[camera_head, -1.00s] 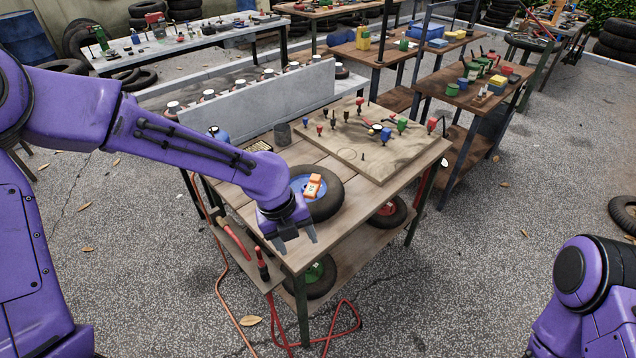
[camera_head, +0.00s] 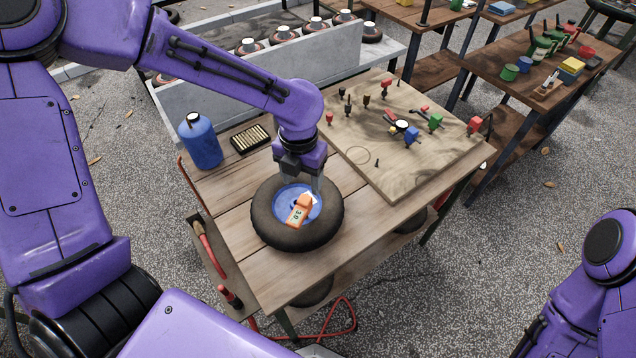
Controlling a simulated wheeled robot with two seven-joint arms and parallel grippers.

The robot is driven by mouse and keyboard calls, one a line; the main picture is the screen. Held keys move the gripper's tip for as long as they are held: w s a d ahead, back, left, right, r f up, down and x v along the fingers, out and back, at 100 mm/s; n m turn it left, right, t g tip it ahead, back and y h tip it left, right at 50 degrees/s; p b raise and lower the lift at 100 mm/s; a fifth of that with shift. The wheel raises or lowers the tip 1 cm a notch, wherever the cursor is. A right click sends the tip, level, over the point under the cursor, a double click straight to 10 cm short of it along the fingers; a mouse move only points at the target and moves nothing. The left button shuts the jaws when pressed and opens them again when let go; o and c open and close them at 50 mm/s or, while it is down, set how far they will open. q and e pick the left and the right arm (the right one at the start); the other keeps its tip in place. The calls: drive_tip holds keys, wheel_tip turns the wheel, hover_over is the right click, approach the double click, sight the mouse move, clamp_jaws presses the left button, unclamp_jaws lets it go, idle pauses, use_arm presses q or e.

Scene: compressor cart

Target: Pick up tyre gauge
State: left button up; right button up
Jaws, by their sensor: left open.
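An orange hand-held device with a small display (camera_head: 298,213), which looks like the tyre gauge, lies on the blue hub (camera_head: 281,204) of a black tyre (camera_head: 268,228) on the wooden bench. My left gripper (camera_head: 300,180) points down over the far side of the wheel, just behind the orange device. It is open with nothing between its fingers. One finger is close to the device's far end; I cannot tell whether they touch. My right arm shows at the lower right, but its gripper is out of view.
A wooden board (camera_head: 378,165) with several coloured fittings and a round white dial (camera_head: 402,124) lies on the bench's right part. A blue bottle (camera_head: 200,141) and a black tray of small pieces (camera_head: 250,138) stand at left. A grey panel (camera_head: 240,85) rises behind.

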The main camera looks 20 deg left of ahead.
sight(305, 199)
use_arm(q)
drive_tip(key=shift+w+f, duration=0.2)
drive_tip(key=shift+f, duration=0.3)
drive_tip(key=shift+w+f, duration=0.2)
drive_tip(key=shift+f, duration=0.3)
drive_tip(key=f, duration=0.1)
drive_tip(key=s+f, duration=0.1)
drive_tip(key=f, duration=0.2)
drive_tip(key=shift+s+d+p, duration=0.15)
drive_tip(key=shift+s+p, duration=0.2)
drive_tip(key=shift+s, duration=0.05)
drive_tip(key=f, duration=0.1)
drive_tip(key=w+f, duration=0.1)
drive_tip(key=f, duration=0.2)
drive_tip(key=shift+w+f, duration=0.2)
drive_tip(key=shift+w, duration=0.2)
drive_tip(key=shift+s+r, duration=0.15)
drive_tip(key=shift+s, duration=0.15)
drive_tip(key=shift+s+r, duration=0.1)
drive_tip(key=c, duration=1)
use_arm(e)
drive_tip(key=shift+s+r, duration=0.2)
drive_tip(key=shift+r, duration=0.4)
